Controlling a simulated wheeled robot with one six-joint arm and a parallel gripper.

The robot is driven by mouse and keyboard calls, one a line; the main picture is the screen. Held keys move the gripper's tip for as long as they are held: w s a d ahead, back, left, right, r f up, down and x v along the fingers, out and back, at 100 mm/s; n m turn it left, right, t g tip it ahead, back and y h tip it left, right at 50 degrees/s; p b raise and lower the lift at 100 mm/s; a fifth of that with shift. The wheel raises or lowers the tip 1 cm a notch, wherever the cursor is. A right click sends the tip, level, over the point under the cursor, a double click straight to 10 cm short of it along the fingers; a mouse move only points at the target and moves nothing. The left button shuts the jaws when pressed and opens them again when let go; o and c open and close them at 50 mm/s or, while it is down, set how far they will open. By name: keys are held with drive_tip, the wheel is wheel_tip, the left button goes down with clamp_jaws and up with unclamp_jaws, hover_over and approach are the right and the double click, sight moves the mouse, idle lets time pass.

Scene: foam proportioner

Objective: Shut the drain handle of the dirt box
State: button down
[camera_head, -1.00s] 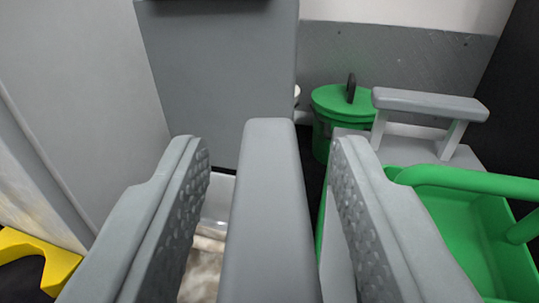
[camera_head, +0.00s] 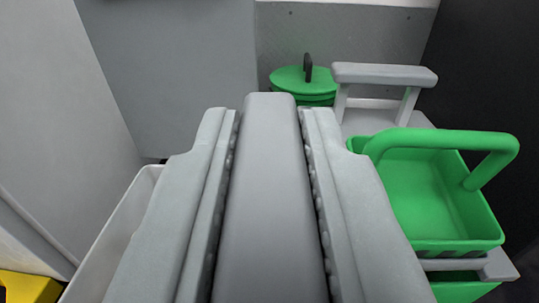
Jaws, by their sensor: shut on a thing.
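The drain handle (camera_head: 270,205) is a long grey bar with a rounded far end, running away from me up the middle of the view. My gripper (camera_head: 270,118) is shut on it, with one grey finger along each side. The tip of the bar reaches slightly past the fingertips. The fingers and the bar hide what lies below, so I cannot tell how the handle joins the dirt box.
A green basket (camera_head: 425,195) with a raised green handle stands close on the right. Behind it are a grey raised bar on posts (camera_head: 385,74) and a green lidded bucket (camera_head: 300,82). A white tub (camera_head: 110,235) and a yellow piece (camera_head: 28,287) lie at left. Grey walls close the back and left.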

drive_tip(key=shift+m+h, duration=0.4)
drive_tip(key=shift+h, duration=0.3)
drive_tip(key=c, duration=1.3)
unclamp_jaws()
